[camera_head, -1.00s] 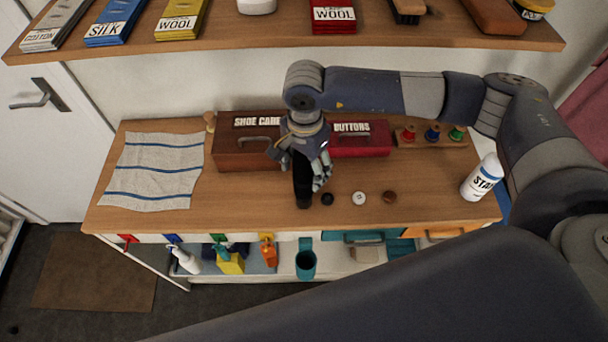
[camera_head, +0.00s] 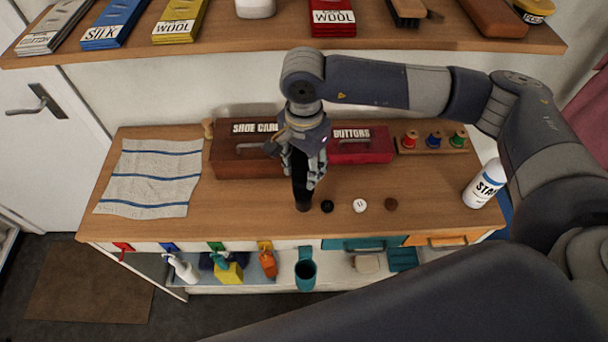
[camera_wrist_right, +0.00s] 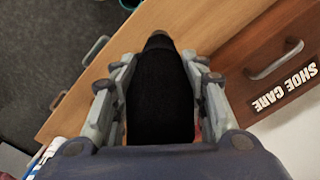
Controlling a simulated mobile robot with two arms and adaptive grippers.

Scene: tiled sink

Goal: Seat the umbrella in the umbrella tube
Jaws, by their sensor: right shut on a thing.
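A black umbrella (camera_head: 302,185) is upright, held in my right gripper (camera_head: 302,170) above the wooden counter, in front of the boxes. Its lower end is at or just above the counter; I cannot tell if it touches. In the right wrist view the black umbrella (camera_wrist_right: 160,95) fills the space between the two fingers of the right gripper (camera_wrist_right: 160,85). A teal umbrella tube (camera_head: 305,272) with an open dark top is fixed at the counter's front, below the edge and almost straight below the umbrella in the head view. My left gripper is not in view.
On the counter (camera_head: 250,215) are a brown SHOE CARE box (camera_head: 240,160), a red BUTTONS box (camera_head: 362,150), several buttons, thread spools (camera_head: 433,140), a white STARCH-like bottle (camera_head: 484,184) and a striped cloth (camera_head: 152,178). A lower shelf holds spray bottles (camera_head: 182,266). An upper shelf (camera_head: 290,45) stands behind.

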